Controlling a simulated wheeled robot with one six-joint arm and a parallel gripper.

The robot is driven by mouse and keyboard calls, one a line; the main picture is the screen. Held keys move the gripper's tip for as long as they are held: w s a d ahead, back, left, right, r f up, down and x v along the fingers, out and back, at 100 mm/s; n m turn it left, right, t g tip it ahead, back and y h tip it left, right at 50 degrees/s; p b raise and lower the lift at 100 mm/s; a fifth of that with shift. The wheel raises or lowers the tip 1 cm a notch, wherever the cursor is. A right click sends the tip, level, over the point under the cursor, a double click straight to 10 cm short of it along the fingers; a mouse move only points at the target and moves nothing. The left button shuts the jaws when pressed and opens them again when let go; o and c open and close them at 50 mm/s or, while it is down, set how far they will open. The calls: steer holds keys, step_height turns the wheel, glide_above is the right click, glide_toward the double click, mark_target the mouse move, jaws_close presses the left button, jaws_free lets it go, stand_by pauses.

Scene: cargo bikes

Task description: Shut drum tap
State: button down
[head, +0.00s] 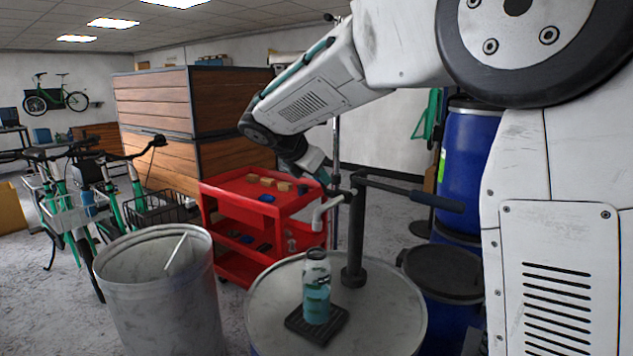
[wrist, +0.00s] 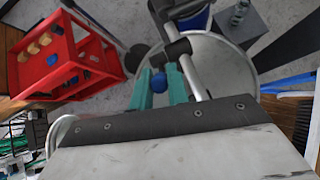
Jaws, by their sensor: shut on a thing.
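A drum (head: 270,318) stands in front of me with a dark standpipe (head: 355,245) on its top. A pale bent spout (head: 320,215) comes off the standpipe to the left. My gripper (head: 325,178) reaches down to the spout's top in the head view, where its fingertips are small and partly hidden. In the wrist view, the teal fingers of my gripper (wrist: 158,88) are shut on a blue tap knob (wrist: 159,82) beside the pale pipe (wrist: 192,75). A clear bottle (head: 317,285) with teal liquid stands upright on a black tray (head: 338,320), below the spout.
A long lever with a dark blue grip (head: 437,200) sticks out right from the standpipe. A red trolley (head: 225,205) with small blocks stands behind left. A grey bin (head: 155,300) is at front left. Blue barrels (head: 465,165) are at right. Bikes (head: 75,200) stand far left.

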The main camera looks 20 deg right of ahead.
steer(key=shift+w+d+r+y, duration=0.2)
steer(key=shift+r+y, duration=0.05)
steer(key=shift+y, duration=0.15)
steer(key=c, duration=1.6)
jaws_free()
steer(key=shift+d, duration=0.1)
steer(key=v, duration=0.8)
steer(key=shift+w, duration=0.2)
steer(key=shift+g, duration=0.3)
